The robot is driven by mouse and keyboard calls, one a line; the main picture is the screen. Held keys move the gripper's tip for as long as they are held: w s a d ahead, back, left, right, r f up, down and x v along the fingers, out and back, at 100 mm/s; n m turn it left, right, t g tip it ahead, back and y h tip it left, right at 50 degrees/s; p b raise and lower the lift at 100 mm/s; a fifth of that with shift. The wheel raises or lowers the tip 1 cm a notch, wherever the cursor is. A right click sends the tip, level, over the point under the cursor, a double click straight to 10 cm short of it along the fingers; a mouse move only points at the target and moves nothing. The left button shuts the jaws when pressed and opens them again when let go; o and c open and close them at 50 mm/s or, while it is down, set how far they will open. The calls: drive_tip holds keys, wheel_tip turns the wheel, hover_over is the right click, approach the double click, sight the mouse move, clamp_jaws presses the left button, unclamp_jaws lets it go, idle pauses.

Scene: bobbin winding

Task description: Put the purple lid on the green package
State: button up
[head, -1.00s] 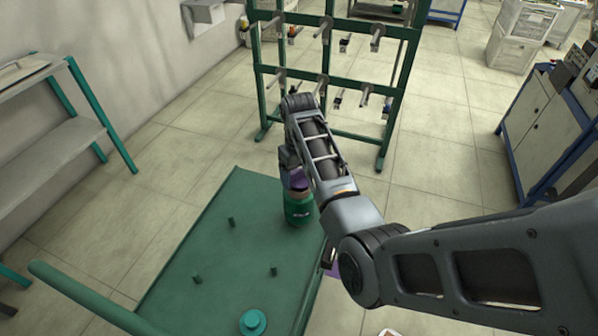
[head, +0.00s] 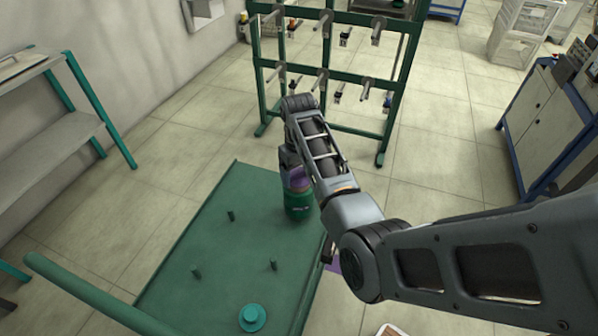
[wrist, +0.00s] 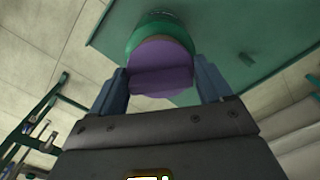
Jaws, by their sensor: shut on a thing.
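The green package (head: 298,207) is a dark green jar standing upright at the far right corner of the green cart top. The purple lid (wrist: 160,68) is between the two fingers of my gripper (wrist: 163,85), which is shut on it. In the wrist view the lid overlaps the mouth of the green package (wrist: 152,28). In the head view the lid (head: 299,180) shows at the top of the package, partly hidden by my arm. I cannot tell whether the lid is fully seated.
The green cart top (head: 215,250) has several short pegs and a teal flanged piece (head: 253,318) near its front. A green rack with spindles (head: 330,75) stands behind. A grey shelf (head: 60,140) is at the left and a blue-edged cabinet (head: 550,125) at the right.

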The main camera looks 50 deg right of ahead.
drive_tip(key=o, duration=0.9)
drive_tip(key=shift+r, duration=3.9)
